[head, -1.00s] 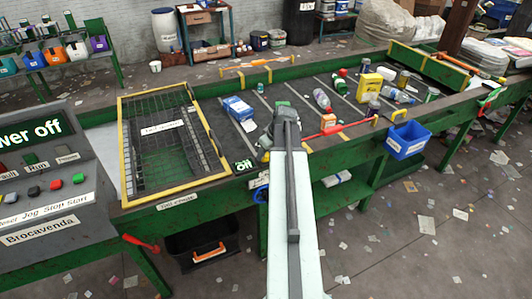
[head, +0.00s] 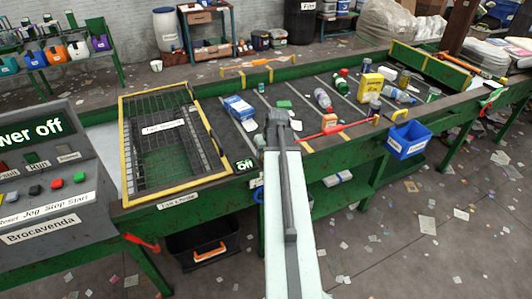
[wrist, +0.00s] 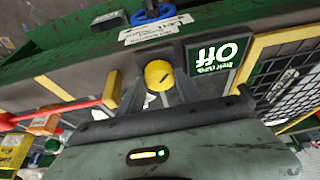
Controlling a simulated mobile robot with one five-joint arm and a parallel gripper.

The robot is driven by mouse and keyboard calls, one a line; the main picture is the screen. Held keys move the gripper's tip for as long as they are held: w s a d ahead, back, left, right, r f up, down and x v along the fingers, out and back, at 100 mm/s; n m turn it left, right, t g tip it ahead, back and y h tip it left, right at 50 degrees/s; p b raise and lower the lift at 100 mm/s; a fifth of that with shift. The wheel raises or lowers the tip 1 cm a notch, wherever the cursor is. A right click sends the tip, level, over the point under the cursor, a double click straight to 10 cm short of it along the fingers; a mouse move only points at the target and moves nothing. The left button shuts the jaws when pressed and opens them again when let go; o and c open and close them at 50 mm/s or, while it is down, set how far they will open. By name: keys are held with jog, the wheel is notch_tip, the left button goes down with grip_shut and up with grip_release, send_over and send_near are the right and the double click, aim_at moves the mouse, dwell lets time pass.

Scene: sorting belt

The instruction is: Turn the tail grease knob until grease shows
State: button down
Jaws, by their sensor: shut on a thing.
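A round yellow knob (wrist: 158,75) with a dark mark on its face sits between the two fingers of my gripper (wrist: 158,88) in the wrist view. The fingers are shut on it, one on each side. A white label (wrist: 158,29) lies just beyond it, beside a blue handwheel (wrist: 153,13); its writing is too small to read. In the head view my gripper (head: 278,118) is at the belt's near edge, and my arm hides the knob and most of the area below it. I see no grease.
A green "Off" sign (wrist: 217,56) and a yellow-framed mesh guard (head: 122,150) are close beside the knob. A red bar (head: 340,129) lies on the other side. The belt carries bottles, cans and a blue-white box (head: 238,106). A blue bin (head: 408,140) hangs at the front.

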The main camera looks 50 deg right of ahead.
jog(key=c, duration=0.8)
grip_release()
jog(key=shift+c, duration=0.2)
jog(key=shift+r, duration=0.1)
jog(key=p+v, duration=0.7)
jog(key=shift+s+r, duration=0.15)
jog(key=shift+r, duration=0.1)
